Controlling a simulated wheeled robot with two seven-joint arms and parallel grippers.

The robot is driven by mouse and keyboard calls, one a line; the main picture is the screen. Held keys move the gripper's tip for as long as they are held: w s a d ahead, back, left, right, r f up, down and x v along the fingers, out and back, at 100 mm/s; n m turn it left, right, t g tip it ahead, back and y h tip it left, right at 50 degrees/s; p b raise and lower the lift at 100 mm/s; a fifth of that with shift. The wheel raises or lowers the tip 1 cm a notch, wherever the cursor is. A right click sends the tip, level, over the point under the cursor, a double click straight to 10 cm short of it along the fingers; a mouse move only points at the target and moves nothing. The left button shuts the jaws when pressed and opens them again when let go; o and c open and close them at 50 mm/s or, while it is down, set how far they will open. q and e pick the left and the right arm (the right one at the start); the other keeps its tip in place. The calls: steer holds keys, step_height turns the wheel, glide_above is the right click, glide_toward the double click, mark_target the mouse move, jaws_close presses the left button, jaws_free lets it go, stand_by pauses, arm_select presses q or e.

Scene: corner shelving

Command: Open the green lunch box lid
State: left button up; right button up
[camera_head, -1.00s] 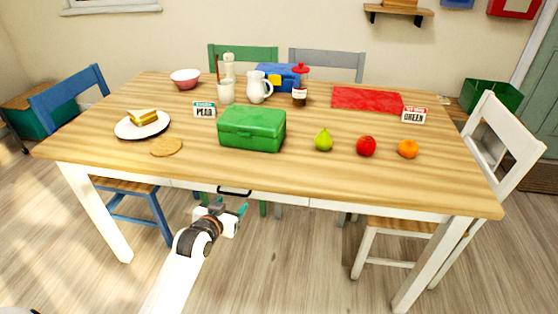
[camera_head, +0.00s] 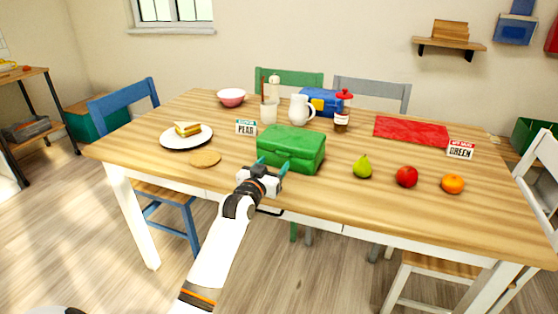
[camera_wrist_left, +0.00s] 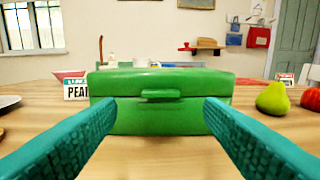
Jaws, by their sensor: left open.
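The green lunch box (camera_head: 292,150) sits on the wooden table near its front edge, with its lid shut. In the left wrist view the lunch box (camera_wrist_left: 155,118) is straight ahead, with its front latch (camera_wrist_left: 160,95) facing me. My left gripper (camera_head: 268,168) is at the front left of the box in the head view. In the left wrist view its teal fingers (camera_wrist_left: 160,135) are spread apart, with the latch centred between them and nothing held. Whether the fingertips touch the box is hard to tell. My right gripper is not in view.
On the table (camera_head: 310,195), a sandwich plate (camera_head: 170,142) and a cracker (camera_head: 205,159) lie left of the box. A pear (camera_head: 362,167), an apple (camera_head: 406,176) and an orange (camera_head: 452,184) are to its right. A white pitcher (camera_head: 300,110) and blue box (camera_head: 322,102) stand behind.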

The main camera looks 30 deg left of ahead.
mark_target(281, 154)
arm_select(q)
steer(key=shift+w+a+b, duration=0.15)
steer(key=shift+w+a, duration=0.05)
steer(key=shift+w, duration=1)
steer(key=shift+w+a+b, duration=0.15)
steer(key=shift+w+a, duration=0.05)
steer(key=shift+w, duration=0.95)
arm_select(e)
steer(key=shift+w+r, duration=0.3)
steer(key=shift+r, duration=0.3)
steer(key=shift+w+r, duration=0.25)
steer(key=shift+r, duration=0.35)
arm_select(q)
jaws_close()
